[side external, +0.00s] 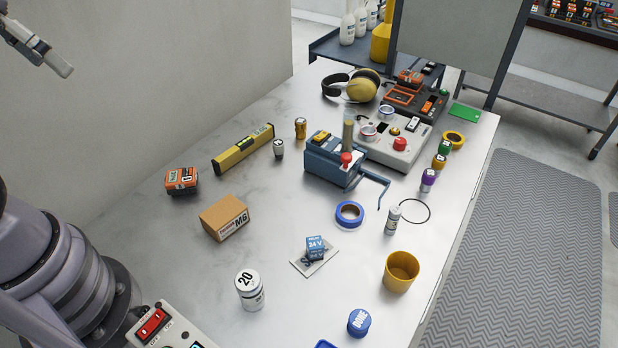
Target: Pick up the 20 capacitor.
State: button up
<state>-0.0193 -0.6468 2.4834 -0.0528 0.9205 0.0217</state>
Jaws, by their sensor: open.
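The 20 capacitor (251,292) is a white cylinder with a black "20" on its top. It stands upright on the table in the near part of the side external view, left of centre. My gripper (52,58) shows only in part at the top left corner, high above the table and far from the capacitor. It is open, and I see nothing held in it. Nothing covers the capacitor.
A cardboard M6 box (225,218) and a blue 34 V block (315,248) on a small card stand behind the capacitor. A blue DONE cap (359,322) and an orange cup (401,272) are to its right. A control box (172,329) is at its near left.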

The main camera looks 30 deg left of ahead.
jog(key=w+d+f+n+g+h, duration=0.2)
jog(key=w+d+f+g+h, duration=0.15)
jog(key=f+g, duration=0.35)
jog(key=n+t+h, duration=0.2)
jog(key=n+h, duration=1.2)
jog(key=n, duration=0.1)
send_near(250, 285)
jog(key=a, duration=0.3)
jog(key=w+a+f, duration=0.1)
jog(key=shift+a, duration=0.3)
jog(key=shift+d+f, duration=0.15)
jog(key=d, duration=1.3)
jog(key=shift+s+d+f, duration=0.2)
jog(key=shift+s+d, duration=0.15)
jog(key=shift+s, duration=0.05)
jog(key=c, duration=1.3)
